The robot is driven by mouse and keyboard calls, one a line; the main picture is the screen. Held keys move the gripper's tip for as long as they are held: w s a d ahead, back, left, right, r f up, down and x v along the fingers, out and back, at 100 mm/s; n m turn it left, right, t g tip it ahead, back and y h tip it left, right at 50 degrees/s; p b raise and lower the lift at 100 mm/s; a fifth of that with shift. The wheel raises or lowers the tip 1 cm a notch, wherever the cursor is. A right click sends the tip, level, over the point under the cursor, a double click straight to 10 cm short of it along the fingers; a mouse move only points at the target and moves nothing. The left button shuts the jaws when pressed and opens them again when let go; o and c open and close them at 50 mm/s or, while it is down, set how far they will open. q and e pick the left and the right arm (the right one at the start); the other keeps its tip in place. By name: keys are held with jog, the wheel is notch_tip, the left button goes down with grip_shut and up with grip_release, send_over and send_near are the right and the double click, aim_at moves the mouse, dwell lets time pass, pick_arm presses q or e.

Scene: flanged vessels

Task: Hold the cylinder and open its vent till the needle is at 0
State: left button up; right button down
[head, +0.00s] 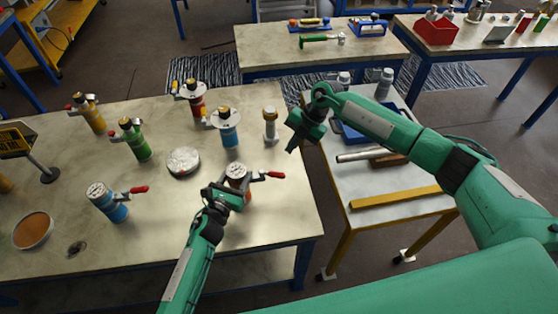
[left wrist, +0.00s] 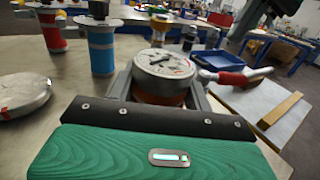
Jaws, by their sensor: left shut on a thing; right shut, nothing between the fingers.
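The cylinder (head: 247,190) stands near the table's right front, with an orange-brown body and a round gauge (head: 236,170) on top. Its vent lever (head: 272,175) has a red grip and sticks out to the right. My left gripper (head: 228,190) is shut around the cylinder's upper body. In the left wrist view the gauge (left wrist: 164,64) is between the fingers and the red lever (left wrist: 234,78) is at its right. The needle's reading is too small to tell. My right gripper (head: 302,130) is shut and empty, above and to the right of the cylinder, apart from the lever.
A blue cylinder (head: 108,203) with a red lever stands at the left. Green (head: 135,142), yellow (head: 90,115), red (head: 192,98) and blue flanged vessels (head: 227,130) stand behind. A round metal lid (head: 184,161) lies left of my gripper. A side table (head: 390,180) holds bars.

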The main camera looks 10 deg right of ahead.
aim_at(273, 174)
jog(key=w+a+r+n+g+h, duration=0.2)
jog(key=w+r+h, duration=0.1)
jog(key=r+h, duration=0.3)
jog(key=s+a+f+y, duration=0.1)
jog(key=s+a+f, duration=0.1)
jog(key=s+f, duration=0.3)
jog(key=x, duration=0.4)
jog(key=shift+w+a+f, duration=0.15)
jog(key=shift+w+f, duration=0.05)
jog(key=shift+f, duration=0.15)
